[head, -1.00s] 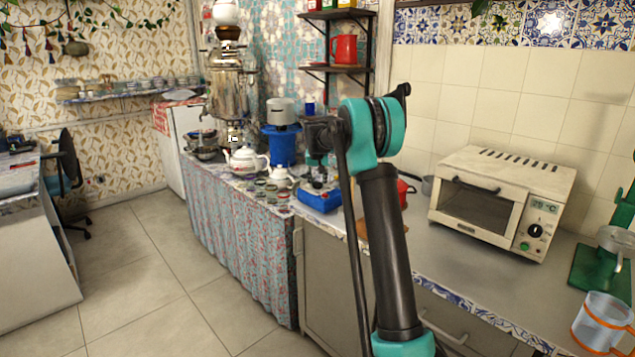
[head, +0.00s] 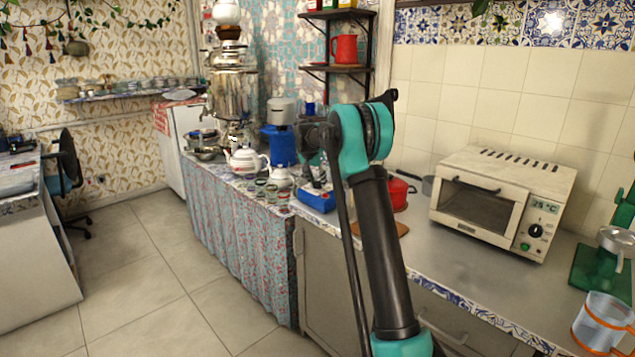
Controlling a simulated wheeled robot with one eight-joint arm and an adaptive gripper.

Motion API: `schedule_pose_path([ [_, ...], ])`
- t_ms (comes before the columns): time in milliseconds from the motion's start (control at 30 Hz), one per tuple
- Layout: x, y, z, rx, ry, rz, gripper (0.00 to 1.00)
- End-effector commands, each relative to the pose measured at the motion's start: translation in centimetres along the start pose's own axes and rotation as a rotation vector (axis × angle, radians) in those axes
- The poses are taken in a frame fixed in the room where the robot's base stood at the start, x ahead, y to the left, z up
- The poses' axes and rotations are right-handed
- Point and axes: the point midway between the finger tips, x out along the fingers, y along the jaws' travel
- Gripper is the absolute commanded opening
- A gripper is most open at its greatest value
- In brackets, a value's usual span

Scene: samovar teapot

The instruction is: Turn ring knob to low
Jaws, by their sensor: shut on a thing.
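A small blue gas ring (head: 317,201) sits on the counter left of centre, partly behind my arm. Its dark top lies under my gripper (head: 315,182), which points down at it. My gripper is shut at the ring, on what seems to be its knob. The fingertips and the knob are small and partly hidden, so the knob's setting cannot be read.
A white teapot (head: 244,161), a smaller white pot (head: 281,177) and several small dishes stand left of the ring. A red pot (head: 397,194) is behind my arm. A toaster oven (head: 490,205) stands at right. Bare counter (head: 430,250) lies between.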

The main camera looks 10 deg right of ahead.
Motion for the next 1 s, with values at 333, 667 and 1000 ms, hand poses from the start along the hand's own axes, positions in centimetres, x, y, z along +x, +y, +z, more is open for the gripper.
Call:
schedule_pose_path([
  [333, 0.0, -0.23, 0.0, 0.218, 0.0, 0.09, 0.06],
  [667, 0.02, -0.2, -0.02, 0.309, 0.0, 0.129, 0.06],
  [1000, 0.02, -0.2, -0.01, 0.319, -0.001, 0.133, 0.06],
])
